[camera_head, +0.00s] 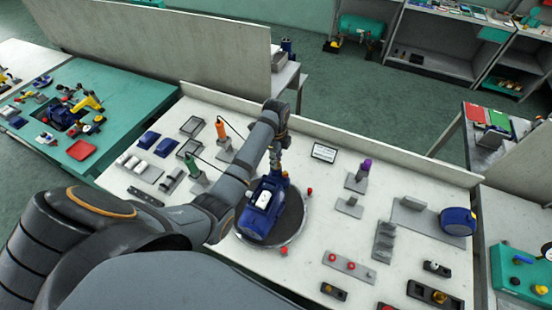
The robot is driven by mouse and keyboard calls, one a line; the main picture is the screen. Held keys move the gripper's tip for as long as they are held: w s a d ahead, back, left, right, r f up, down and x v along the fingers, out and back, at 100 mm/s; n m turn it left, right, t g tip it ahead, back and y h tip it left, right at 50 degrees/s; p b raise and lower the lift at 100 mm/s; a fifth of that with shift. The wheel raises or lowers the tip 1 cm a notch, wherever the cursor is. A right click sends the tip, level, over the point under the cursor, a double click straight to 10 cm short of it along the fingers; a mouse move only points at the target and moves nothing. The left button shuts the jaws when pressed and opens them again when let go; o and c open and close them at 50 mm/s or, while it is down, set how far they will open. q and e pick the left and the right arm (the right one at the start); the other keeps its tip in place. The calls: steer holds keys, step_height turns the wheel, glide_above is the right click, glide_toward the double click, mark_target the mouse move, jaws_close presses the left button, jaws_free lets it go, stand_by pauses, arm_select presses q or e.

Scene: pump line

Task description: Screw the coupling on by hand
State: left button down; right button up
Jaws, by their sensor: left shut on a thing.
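A blue pump (262,207) with a white label on top sits on a dark round plate (289,222) in the middle of the bench. My left arm comes in from the left and reaches over to the pump's far end. My left gripper (276,165) points down there and is shut on a small piece, which seems to be the coupling. That piece is mostly hidden by the fingers, so how far it sits on the pump cannot be told. My right gripper is not in view.
A purple-topped part (365,166) in a grey holder and a blue motor-like unit (458,221) are to the right. Orange (221,130) and green (192,166) tools stand left of my arm. Small red knobs lie around the plate.

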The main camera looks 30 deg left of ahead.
arm_select(q)
steer(key=m, duration=0.3)
steer(key=c, duration=1.3)
jaws_free()
steer(key=n, duration=0.3)
steer(key=n, duration=0.3)
steer(key=shift+n, duration=0.3)
